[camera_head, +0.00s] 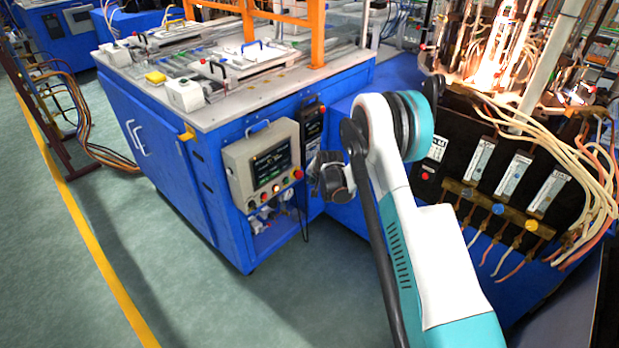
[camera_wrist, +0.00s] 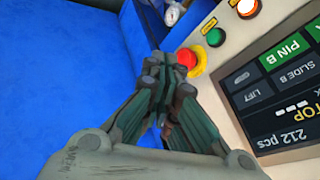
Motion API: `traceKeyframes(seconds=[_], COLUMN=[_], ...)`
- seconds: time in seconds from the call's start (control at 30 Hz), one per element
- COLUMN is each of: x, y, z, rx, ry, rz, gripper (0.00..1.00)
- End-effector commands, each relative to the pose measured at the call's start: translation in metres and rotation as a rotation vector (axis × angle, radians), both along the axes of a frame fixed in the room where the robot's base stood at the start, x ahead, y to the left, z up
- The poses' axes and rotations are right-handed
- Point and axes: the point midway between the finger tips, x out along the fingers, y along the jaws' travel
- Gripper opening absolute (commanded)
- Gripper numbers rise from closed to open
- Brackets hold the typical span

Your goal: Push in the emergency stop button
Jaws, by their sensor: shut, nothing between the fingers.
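The emergency stop button (camera_wrist: 187,58), a red cap on a yellow surround, is on the beige control panel (camera_wrist: 230,62) in the wrist view. In the head view, a red button (camera_head: 298,174) shows at the panel's lower right edge. My gripper (camera_wrist: 166,62) is shut and empty, its fingertips beside the red cap's left edge and partly overlapping it in the wrist view. I cannot tell whether they touch it. In the head view my gripper (camera_head: 330,178) is just right of the panel, its fingertips hard to make out.
The blue cabinet (camera_head: 185,160) carries the panel. A dark device (camera_head: 312,122) hangs right of it. Glowing burners (camera_head: 492,70) stand at right.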

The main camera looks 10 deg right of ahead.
Motion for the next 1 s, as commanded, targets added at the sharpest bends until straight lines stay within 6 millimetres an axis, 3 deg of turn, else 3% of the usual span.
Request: traceKeyframes(seconds=[0.23, 0.8, 0.9, 1.0], x=[-0.016, -0.017, -0.019, -0.026], y=[-0.001, -0.002, -0.002, -0.002], z=[0.02, 0.022, 0.034, 0.062], rx=[0.0, -0.001, -0.008, -0.024], ry=[0.001, 0.001, 0.0, 0.001], rz=[0.0, 0.001, 0.008, 0.024], gripper=[0.0, 0.0, 0.0, 0.0])
